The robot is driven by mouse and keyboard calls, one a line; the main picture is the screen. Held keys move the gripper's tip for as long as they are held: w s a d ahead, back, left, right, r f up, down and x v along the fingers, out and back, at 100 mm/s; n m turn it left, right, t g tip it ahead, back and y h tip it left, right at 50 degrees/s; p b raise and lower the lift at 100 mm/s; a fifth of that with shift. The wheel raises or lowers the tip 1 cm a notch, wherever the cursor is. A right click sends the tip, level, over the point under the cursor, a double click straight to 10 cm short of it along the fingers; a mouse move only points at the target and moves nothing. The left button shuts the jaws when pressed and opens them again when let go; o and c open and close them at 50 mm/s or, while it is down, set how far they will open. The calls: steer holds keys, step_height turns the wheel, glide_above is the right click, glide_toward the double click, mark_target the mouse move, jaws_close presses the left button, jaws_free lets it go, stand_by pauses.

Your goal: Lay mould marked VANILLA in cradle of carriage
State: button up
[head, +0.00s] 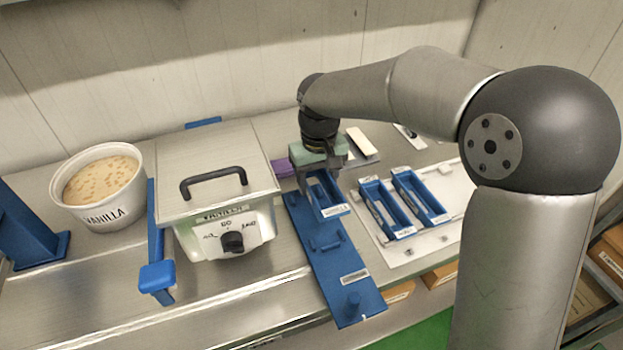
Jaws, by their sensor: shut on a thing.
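My gripper (318,172) is shut on a blue, open-topped trough mould (327,194) and holds it over the far half of a long blue board, which looks like the carriage (341,284). The mould has a pale label on its near end, too small to read. I cannot tell whether the mould touches the board. The board has a low raised frame (326,242), a pale label and an upright blue knob near its front end. The gripper and mould hide the board's far part, so I cannot make out the cradle clearly.
Two more blue moulds (388,211) (420,198) lie on a white board (408,258) to the right. A white kettle box (216,178) with a black handle and dial stands left of the carriage. A tub marked VANILLA (99,190) stands farther left, by blue posts.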

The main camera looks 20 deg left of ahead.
step_height(320, 180, down, 9)
steer(key=b, duration=0.6)
steer(key=shift+a, duration=0.15)
steer(key=shift+f+b, duration=0.5)
stand_by(1.7)
steer(key=o, duration=1.7)
steer(key=shift+c, duration=0.2)
steer(key=shift+r, duration=0.1)
